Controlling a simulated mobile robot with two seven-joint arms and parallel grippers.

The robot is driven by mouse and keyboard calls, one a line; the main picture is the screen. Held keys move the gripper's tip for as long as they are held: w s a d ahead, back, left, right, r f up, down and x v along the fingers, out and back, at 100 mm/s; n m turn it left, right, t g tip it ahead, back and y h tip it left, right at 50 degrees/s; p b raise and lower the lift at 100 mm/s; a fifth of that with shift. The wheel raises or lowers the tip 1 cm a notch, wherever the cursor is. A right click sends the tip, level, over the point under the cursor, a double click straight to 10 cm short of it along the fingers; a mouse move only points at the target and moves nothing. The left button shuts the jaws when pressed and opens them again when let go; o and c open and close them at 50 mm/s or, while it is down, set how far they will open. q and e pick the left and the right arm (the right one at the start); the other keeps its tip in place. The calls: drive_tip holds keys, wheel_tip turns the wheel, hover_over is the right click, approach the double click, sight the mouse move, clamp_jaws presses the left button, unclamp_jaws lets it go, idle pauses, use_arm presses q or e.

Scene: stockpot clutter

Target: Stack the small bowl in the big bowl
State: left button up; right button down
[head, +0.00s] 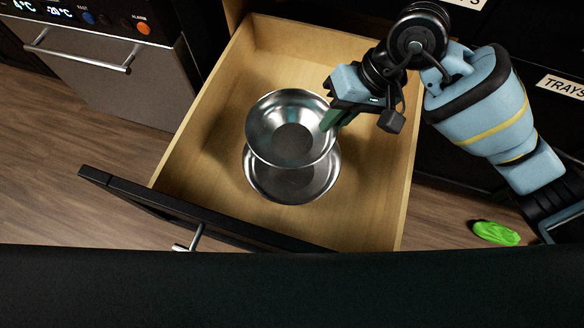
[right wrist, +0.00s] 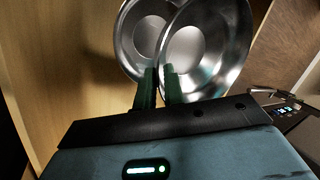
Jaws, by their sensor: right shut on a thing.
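The small bowl (head: 278,117) is shiny metal. My right gripper (head: 329,120) is shut on its right rim and holds it over the drawer. The big bowl (head: 292,187), also metal, is in the drawer below it. In the head view the small bowl hides the back part of the big bowl and sits offset toward the drawer's back. In the right wrist view the small bowl (right wrist: 222,45) is at the green fingers (right wrist: 158,85), with the big bowl (right wrist: 140,35) behind it to the left. I cannot tell whether the bowls touch. My left gripper is not in view.
The open wooden drawer (head: 375,215) has bare floor around the bowls. Its dark front (head: 210,215) lies nearest. An oven with a bar handle (head: 80,58) stands at the left. A green item (head: 496,233) lies on the floor at the right.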

drive_tip(key=shift+f, duration=0.25)
drive_tip(key=b, duration=0.1)
hover_over(326, 160)
wheel_tip(326, 160, down, 5)
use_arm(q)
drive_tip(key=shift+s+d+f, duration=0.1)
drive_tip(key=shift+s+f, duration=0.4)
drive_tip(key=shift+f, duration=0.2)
use_arm(e)
drive_tip(key=shift+f, duration=0.35)
wheel_tip(326, 160, down, 4)
drive_tip(key=shift+a+r+b, duration=0.1)
drive_tip(key=shift+r+b, duration=0.05)
drive_tip(key=shift+b, duration=0.4)
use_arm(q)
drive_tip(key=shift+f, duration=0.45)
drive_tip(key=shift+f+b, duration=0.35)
use_arm(e)
drive_tip(key=shift+f, duration=0.4)
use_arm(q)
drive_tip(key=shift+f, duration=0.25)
use_arm(e)
drive_tip(key=shift+f, duration=0.2)
